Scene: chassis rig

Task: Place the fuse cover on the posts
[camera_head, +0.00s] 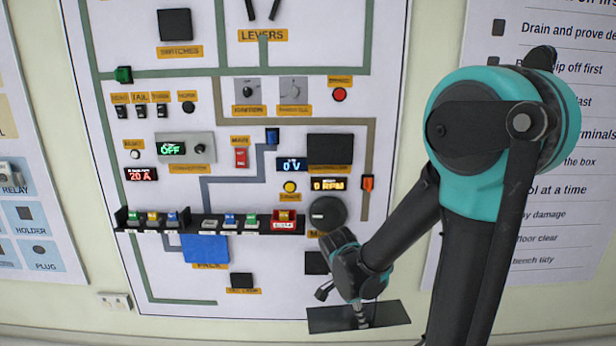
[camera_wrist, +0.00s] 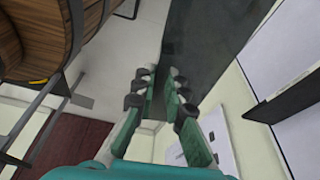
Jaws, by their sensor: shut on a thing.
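The fuse cover (camera_head: 385,313) looks like a flat dark plate, low at the board's lower right. My gripper (camera_head: 360,318) reaches down to it and is shut on it. In the wrist view the dark plate (camera_wrist: 222,40) spreads beyond and between my green-padded fingers (camera_wrist: 164,95); their exact contact is hard to see. The fuse row (camera_head: 150,229) is a dark rail at the board's left middle, holding several small coloured fuses. The plate is right of and below this row, apart from it. I cannot make out the posts clearly.
The white board (camera_head: 270,302) carries switches, displays and a round dark motor (camera_head: 328,214) close above my wrist. A blue pack (camera_head: 206,249) is below the rail. A wall socket (camera_head: 114,301) is at lower left. The wrist view shows a wooden barrel (camera_wrist: 35,35) and a dark red mat (camera_wrist: 70,145).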

